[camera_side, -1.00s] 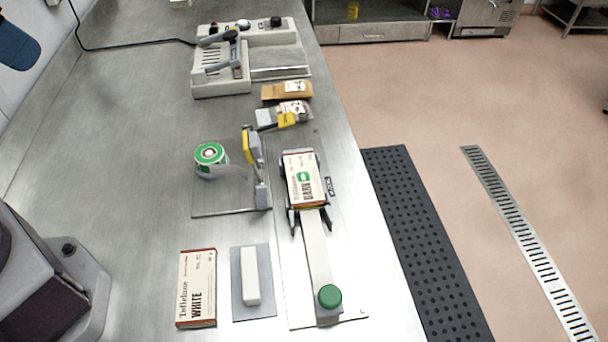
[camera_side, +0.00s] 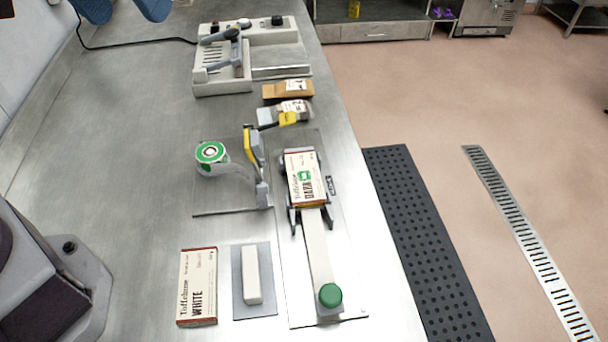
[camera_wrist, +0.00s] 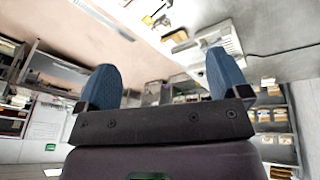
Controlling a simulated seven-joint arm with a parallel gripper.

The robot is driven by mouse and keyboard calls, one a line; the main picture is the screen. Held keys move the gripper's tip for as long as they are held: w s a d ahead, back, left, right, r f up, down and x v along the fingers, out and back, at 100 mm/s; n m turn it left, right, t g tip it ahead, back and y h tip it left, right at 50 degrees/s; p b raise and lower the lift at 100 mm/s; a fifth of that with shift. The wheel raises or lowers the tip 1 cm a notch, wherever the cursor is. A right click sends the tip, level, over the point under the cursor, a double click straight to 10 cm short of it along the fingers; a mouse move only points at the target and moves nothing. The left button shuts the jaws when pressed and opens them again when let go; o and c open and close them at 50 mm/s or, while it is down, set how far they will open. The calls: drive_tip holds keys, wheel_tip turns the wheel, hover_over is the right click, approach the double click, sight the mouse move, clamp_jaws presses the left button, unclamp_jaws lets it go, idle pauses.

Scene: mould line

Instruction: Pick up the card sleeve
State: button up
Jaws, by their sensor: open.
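A cream card sleeve with brown edges, printed "DARK" and bearing a green mark (camera_side: 306,180), lies in a dark holder on a long pale fixture plate. A second cream carton, printed "WHITE" (camera_side: 198,287), lies flat on the bench at the front left. The frames do not show which of the two is the card sleeve meant. My gripper (camera_side: 122,9) is at the top left edge of the side view, far from both, and only its blue fingertips show. In the wrist view my gripper (camera_wrist: 163,82) is open, with its blue fingers wide apart and nothing between them.
A white block (camera_side: 251,275) lies on a grey pad. A green-and-white label roll (camera_side: 211,154) stands beside an upright yellow-and-grey device (camera_side: 254,160). A green knob (camera_side: 330,295) tops the fixture's front end. A sealer-like machine (camera_side: 225,75) and small packs (camera_side: 287,90) sit behind. The left bench is clear.

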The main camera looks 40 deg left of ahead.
drive_tip(key=w+d+f+n+g, duration=0.25)
drive_tip(key=w+d+f, duration=0.35)
drive_tip(key=w, duration=0.3)
drive_tip(key=n+g, duration=0.1)
drive_tip(key=n, duration=0.2)
hover_over(304, 175)
drive_tip(key=shift+y, duration=0.3)
wheel_tip(304, 175, down, 21)
drive_tip(key=shift+w, duration=0.1)
drive_tip(key=shift+f, duration=2.75)
drive_tip(key=c, duration=1)
